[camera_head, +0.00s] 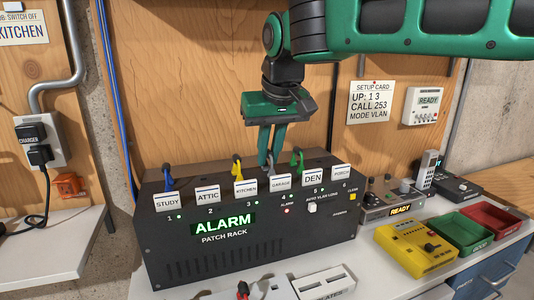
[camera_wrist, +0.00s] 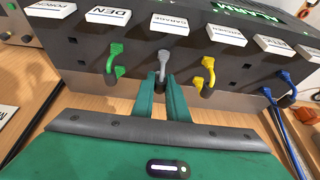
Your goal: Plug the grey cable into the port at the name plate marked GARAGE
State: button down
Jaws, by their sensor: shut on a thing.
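The black patch rack (camera_head: 250,235) carries name plates in a row; the GARAGE plate (camera_head: 281,183) is fourth from the left. It also shows in the wrist view (camera_wrist: 174,24). My gripper (camera_head: 270,160) points down behind the rack's top edge. In the wrist view its green fingers (camera_wrist: 162,95) are shut on the grey cable (camera_wrist: 163,56), below the plug's bend. The grey plug's head is at the rack's back face, under the GARAGE plate. I cannot tell whether it is seated in the port, which the plug hides.
Neighbouring plugs stand close by: green (camera_wrist: 115,58) under DEN, yellow (camera_wrist: 208,72) under KITCHEN, and blue (camera_wrist: 283,80). The rack's display (camera_head: 223,224) reads ALARM, with a red light below GARAGE. The wooden wall stands behind; a yellow device (camera_head: 415,248) is to the right.

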dwell(0.4)
jog(key=c, duration=1.7)
grip_release()
jog(key=shift+o, duration=0.8)
jog(key=shift+o, duration=1.4)
jog(key=shift+r, duration=0.1)
jog(key=shift+r, duration=3.6)
